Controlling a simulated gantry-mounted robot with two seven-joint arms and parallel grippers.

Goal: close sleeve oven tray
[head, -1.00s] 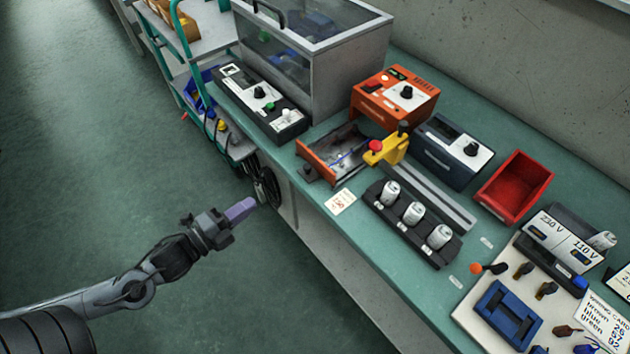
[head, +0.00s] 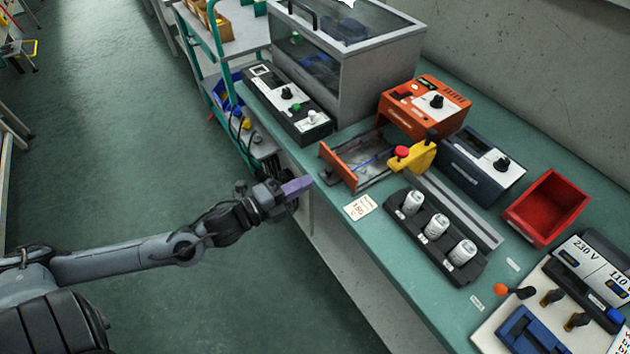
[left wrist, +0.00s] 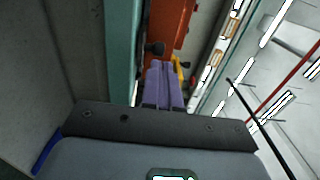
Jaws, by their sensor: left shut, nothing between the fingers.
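In the left wrist view the shut fingers (left wrist: 163,85) point towards an orange surface (left wrist: 170,25) and a dark knob (left wrist: 154,48). My right gripper is not seen.
A yellow block with a red button (head: 408,156) stands right beside the tray. A black rack of white cylinders (head: 436,236), a dark blue box (head: 480,163) and a red bin (head: 546,208) are further right. A clear-lidded case (head: 345,60) stands behind, left of the oven.

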